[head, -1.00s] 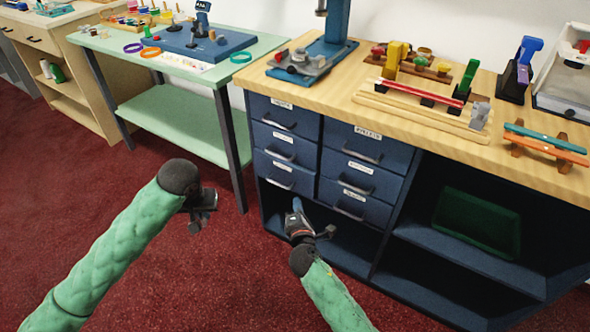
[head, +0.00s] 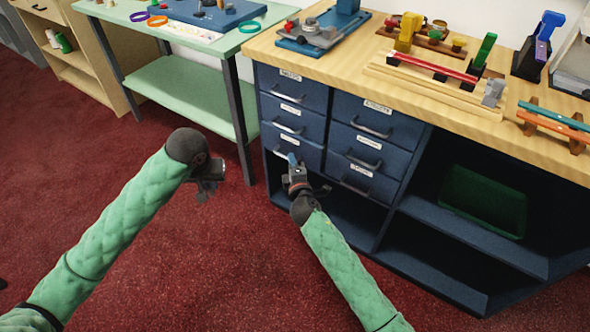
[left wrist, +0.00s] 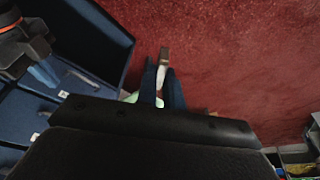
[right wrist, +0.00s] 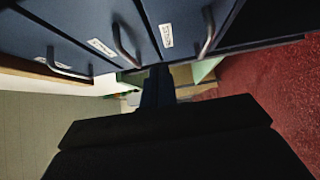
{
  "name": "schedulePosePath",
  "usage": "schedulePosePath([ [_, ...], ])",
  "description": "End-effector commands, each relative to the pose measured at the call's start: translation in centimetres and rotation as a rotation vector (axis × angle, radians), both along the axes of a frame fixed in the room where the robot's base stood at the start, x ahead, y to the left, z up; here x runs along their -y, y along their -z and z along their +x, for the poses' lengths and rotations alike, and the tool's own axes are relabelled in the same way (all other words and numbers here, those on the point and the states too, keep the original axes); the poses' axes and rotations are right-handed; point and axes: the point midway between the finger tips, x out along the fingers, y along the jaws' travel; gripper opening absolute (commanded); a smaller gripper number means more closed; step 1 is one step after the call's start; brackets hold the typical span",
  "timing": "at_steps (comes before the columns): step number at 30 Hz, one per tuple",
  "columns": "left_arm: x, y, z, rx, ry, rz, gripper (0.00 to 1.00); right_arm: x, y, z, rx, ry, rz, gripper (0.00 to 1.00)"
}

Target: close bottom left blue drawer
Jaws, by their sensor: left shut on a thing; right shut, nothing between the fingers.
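The blue drawer unit has two columns of drawers with grey handles and white labels. The bottom left drawer (head: 310,155) looks about flush with the fronts around it; I cannot tell if a small gap remains. My right gripper (head: 293,160) is shut and empty, its tips in front of that drawer's front and hiding part of it. The right wrist view shows its fingers (right wrist: 157,85) close beside the drawer fronts; contact is unclear. My left gripper (head: 208,188) hangs over the carpet, left of the unit. Its fingers (left wrist: 162,88) are shut on a small pale, brown-ended piece (left wrist: 164,62).
The wooden counter top (head: 345,70) above holds toys and a blue-based stand. A mint-green table (head: 190,95) stands to the left. Open shelves with a green tray (head: 483,200) are at the right. The red carpet (head: 240,270) in front is clear.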

Motion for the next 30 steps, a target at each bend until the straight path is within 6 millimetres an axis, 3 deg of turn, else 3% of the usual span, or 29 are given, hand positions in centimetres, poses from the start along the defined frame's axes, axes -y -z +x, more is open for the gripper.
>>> schedulePosePath([
  [6, 0.0, 0.1, 0.0, 0.000, 0.000, 0.000, 0.00, -0.6, -0.1, 3.6, 0.001, 0.000, -0.002, 0.00],
  [13, 0.0, 0.0, 0.0, 0.000, 0.000, 0.000, 0.00, 1.2, 0.0, 5.9, 0.000, 0.000, -0.002, 0.00],
  [30, 0.0, 0.0, 0.0, 0.000, 0.000, 0.000, 0.00, 1.9, 0.0, 6.8, 0.000, 0.000, -0.002, 0.00],
])
